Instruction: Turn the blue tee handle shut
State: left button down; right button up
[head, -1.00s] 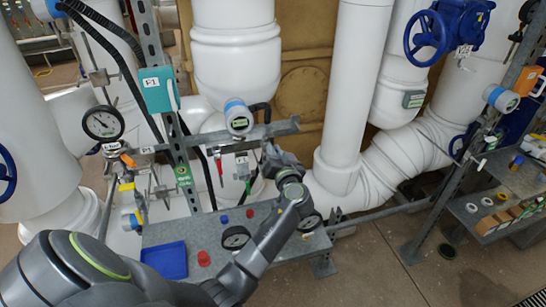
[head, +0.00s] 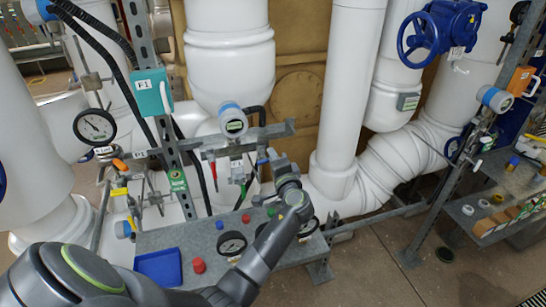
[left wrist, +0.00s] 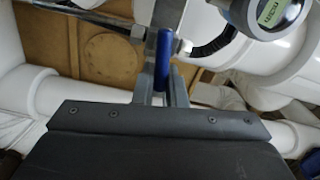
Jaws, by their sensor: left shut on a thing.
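The blue tee handle (left wrist: 163,58) shows in the left wrist view as an upright blue bar between the grey fingers of my left gripper (left wrist: 163,92). The gripper is shut on it. In the head view my left gripper (head: 268,160) is at the small piping below the grey rail, right of the valves with red and green handles. There the gripper mostly hides the blue handle. How far the handle is turned is hard to tell. My right gripper is in neither view.
A grey bench (head: 205,240) below my arm holds a blue tray (head: 160,267), loose gauges and coloured caps. A red-handled valve (head: 213,170) and a green one (head: 237,172) hang close left of the gripper. A round transmitter (left wrist: 268,15) is near it in the wrist view.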

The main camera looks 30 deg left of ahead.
pick_arm(q)
jog(key=shift+f+m, duration=0.15)
jog(key=shift+m, duration=0.85)
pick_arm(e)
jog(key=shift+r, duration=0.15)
pick_arm(q)
jog(key=c, duration=1.5)
grip_release()
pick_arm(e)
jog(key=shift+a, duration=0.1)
pick_arm(q)
jog(key=shift+f, duration=0.15)
